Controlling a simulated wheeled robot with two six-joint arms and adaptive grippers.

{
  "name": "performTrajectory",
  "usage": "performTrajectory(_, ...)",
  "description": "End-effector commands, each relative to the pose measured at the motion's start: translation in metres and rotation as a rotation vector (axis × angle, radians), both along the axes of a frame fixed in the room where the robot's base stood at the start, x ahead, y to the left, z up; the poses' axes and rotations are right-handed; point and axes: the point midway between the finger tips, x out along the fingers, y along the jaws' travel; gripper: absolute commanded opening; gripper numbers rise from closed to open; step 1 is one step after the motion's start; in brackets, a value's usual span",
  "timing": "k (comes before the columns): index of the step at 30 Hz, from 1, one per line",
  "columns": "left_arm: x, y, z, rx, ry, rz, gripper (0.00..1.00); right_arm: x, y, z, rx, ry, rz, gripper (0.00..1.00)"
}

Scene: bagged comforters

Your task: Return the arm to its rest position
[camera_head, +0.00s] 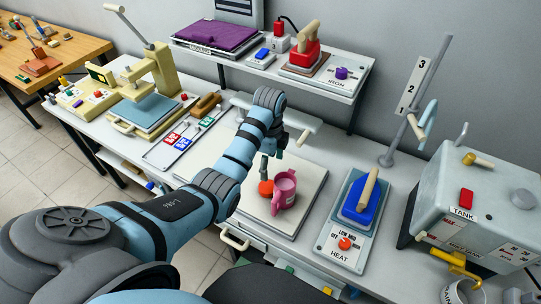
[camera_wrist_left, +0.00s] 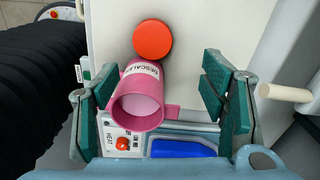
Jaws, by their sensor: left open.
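My left arm (camera_head: 215,180) reaches out from the lower left over a white-topped board. Its gripper (camera_head: 273,146) is above and behind a pink mug (camera_head: 286,192), apart from it in the head view. In the left wrist view the open left gripper (camera_wrist_left: 158,88) shows its two green-padded fingers wide apart, with nothing held. The mug (camera_wrist_left: 140,97), labelled "DESCALE", appears between them, its mouth facing the camera. A red-orange knob (camera_head: 266,188) is beside the mug. My right gripper is in neither view.
A heat unit (camera_head: 331,249) with a blue block (camera_head: 353,206) stands right of the board. A grey tank (camera_head: 477,196) and an upright post are farther right. A cream press (camera_head: 150,75) is at the left. A raised shelf (camera_head: 345,62) holds an iron at the back.

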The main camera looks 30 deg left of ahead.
Motion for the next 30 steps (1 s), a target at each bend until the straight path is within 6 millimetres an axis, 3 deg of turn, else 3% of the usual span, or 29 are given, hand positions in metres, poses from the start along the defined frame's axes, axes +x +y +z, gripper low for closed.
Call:
performTrajectory(3,0.000,0.000,0.020,-0.001,0.000,-0.001,0.66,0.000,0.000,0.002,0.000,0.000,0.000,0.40)
performTrajectory(6,0.000,0.000,0.026,-0.001,0.001,-0.001,0.66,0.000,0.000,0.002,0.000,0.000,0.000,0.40)
performTrajectory(19,0.000,0.000,0.025,-0.001,0.002,-0.001,0.66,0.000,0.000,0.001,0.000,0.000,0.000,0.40)
performTrajectory(22,-0.007,-0.001,0.016,0.006,-0.004,0.035,0.66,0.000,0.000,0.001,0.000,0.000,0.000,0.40)
performTrajectory(26,-0.046,-0.003,-0.030,0.032,-0.053,0.247,0.66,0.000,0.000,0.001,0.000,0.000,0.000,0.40)
performTrajectory(30,-0.110,-0.010,-0.068,0.031,-0.143,0.553,0.66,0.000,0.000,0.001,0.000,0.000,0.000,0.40)
